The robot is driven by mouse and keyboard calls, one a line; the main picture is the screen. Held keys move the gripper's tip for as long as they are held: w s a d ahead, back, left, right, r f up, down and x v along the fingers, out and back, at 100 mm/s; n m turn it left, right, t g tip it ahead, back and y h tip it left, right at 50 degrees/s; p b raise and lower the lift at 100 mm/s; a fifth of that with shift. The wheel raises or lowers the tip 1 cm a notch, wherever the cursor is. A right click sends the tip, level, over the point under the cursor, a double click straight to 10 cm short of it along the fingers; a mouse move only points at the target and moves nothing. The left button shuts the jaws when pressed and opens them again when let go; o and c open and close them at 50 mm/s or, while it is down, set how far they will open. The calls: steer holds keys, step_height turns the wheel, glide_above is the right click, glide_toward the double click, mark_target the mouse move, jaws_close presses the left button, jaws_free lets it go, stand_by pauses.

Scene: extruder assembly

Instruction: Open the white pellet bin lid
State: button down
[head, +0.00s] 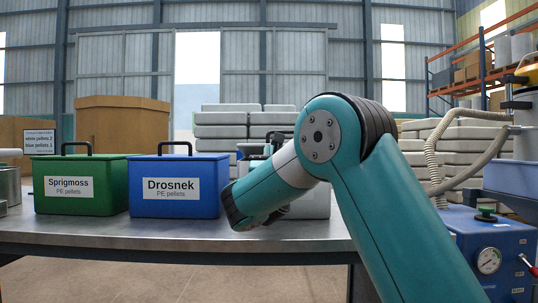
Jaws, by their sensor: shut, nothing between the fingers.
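A green bin (80,185) labelled "Sprigmoss PE pellets" and a blue bin (178,187) labelled "Drosnek PE pellets" stand on the table in the head view. Each has its lid on, with a dark handle on top. A pale grey box-like thing (318,203) is mostly hidden behind my arm. The labels do not tell which bin holds white pellets. My gripper (248,207) is at the end of my bent arm, in front of the grey thing and just right of the blue bin in the picture. It is shut and empty; its fingertips are largely hidden.
The table (150,232) has a clear strip along its front edge. A sign (39,141) behind the green bin reads "white pellets 2, blue pellets 1". A blue machine (490,250) with a gauge and hoses stands at the right. Metal containers are at the left edge.

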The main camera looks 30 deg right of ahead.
steer(key=shift+r, duration=0.25)
